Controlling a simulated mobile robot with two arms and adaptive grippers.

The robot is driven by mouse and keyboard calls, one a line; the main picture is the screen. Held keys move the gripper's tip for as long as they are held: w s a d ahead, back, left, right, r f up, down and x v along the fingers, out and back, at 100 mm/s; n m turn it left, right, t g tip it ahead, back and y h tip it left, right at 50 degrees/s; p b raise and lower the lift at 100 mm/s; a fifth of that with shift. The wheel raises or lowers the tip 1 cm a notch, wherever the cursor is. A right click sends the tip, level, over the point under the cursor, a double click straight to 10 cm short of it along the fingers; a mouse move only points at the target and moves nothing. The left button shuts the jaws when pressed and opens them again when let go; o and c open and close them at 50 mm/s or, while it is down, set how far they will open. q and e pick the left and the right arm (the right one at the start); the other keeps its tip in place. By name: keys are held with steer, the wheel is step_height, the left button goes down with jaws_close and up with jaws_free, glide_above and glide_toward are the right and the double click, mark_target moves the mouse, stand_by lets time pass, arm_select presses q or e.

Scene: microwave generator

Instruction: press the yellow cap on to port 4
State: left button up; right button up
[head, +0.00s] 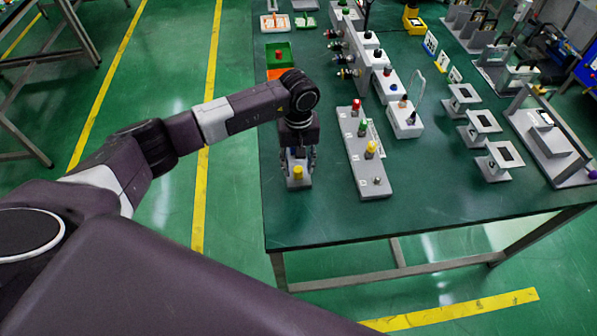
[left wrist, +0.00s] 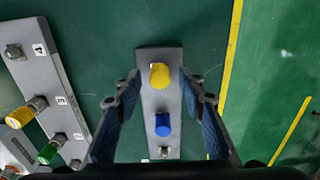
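A yellow cap (left wrist: 160,75) stands on a narrow grey holder (left wrist: 155,55), with a blue cap (left wrist: 162,124) and a bare metal peg behind it. The yellow cap also shows in the head view (head: 297,173). My left gripper (left wrist: 160,84) points down over this holder, its blue-padded fingers open on either side of the caps; I see gaps and no grip. The port board (head: 366,160) stands to the right in the head view, carrying red, green and yellow caps. Port 4 (left wrist: 14,51), beside its label, is a bare metal fitting at the board's near end (head: 377,181). My right gripper is out of view.
Green and orange bins (head: 279,53) lie behind my left gripper. Grey stands (head: 500,160) are at the right. The table's front strip is clear.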

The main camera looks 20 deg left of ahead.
mark_target(298, 169)
arm_select(q)
steer(key=shift+b, duration=0.4)
steer(key=shift+c, duration=0.4)
jaws_close()
steer(key=shift+r, duration=0.2)
steer(key=shift+r+p, duration=1.2)
steer(key=shift+r, duration=1.6)
